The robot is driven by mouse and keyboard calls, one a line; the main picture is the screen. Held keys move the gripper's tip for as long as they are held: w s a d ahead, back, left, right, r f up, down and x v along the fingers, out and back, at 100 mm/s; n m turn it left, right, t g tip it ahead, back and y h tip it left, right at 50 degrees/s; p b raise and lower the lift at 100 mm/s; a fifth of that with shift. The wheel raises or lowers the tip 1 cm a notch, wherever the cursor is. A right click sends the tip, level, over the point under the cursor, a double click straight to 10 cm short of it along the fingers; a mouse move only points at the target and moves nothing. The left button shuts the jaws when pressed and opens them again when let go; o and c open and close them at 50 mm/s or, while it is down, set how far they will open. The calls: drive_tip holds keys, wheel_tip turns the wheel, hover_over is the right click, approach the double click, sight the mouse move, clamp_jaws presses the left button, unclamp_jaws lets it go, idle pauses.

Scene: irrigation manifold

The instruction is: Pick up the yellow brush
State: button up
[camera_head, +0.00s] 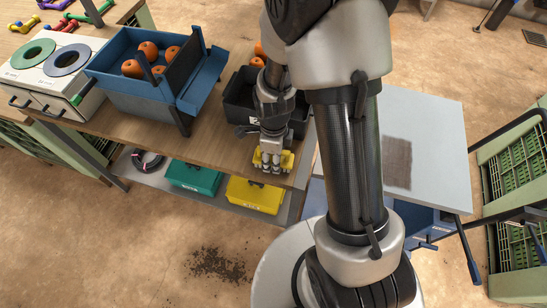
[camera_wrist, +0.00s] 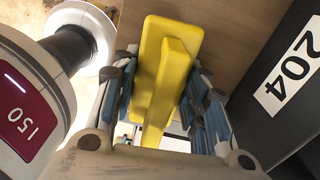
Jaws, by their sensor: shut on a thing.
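The yellow brush (camera_wrist: 172,75) fills the middle of the wrist view, between the two blue-padded fingers of my gripper (camera_wrist: 160,110). My gripper is shut on it. In the head view my gripper (camera_head: 272,160) is at the front edge of the wooden table, in front of the dark bin. Parts of the yellow brush (camera_head: 287,158) show on both sides of the fingers there. The fingers hide its middle. I cannot tell whether the brush touches the tabletop.
A black bin (camera_head: 238,108) with orange fruit stands just behind my gripper; its 204 label (camera_wrist: 290,68) shows in the wrist view. A blue crate (camera_head: 150,103) with oranges stands left. Teal (camera_head: 195,178) and yellow (camera_head: 254,195) boxes sit on the lower shelf. A grey table (camera_head: 425,130) is right.

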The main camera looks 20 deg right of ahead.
wheel_tip(320, 180, up, 20)
drive_tip(key=p, duration=0.6)
drive_tip(key=o, duration=0.5)
drive_tip(key=c, duration=0.3)
